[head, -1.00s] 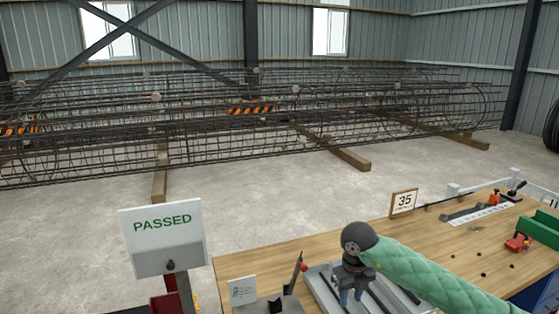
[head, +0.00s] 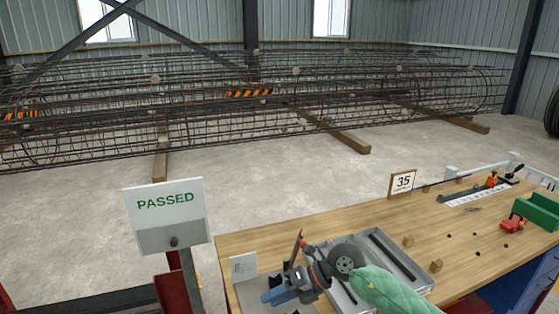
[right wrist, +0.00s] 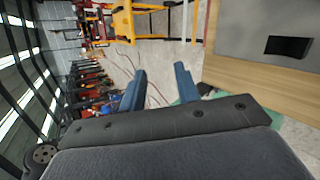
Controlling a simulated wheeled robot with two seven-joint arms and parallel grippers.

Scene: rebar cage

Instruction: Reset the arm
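My right gripper (head: 280,293) hangs over the near left part of the wooden bench (head: 300,231), its arm in a green sleeve coming in from the lower right. Its blue fingers point left and down, beside the grey tray (head: 378,244). In the right wrist view the two fingers of this gripper (right wrist: 160,86) stand apart with nothing between them. My left arm and gripper do not show.
A PASSED sign (head: 166,205) stands left of the bench. A 35 sign (head: 402,182) stands at its back edge. Rebar cages (head: 250,100) lie behind.

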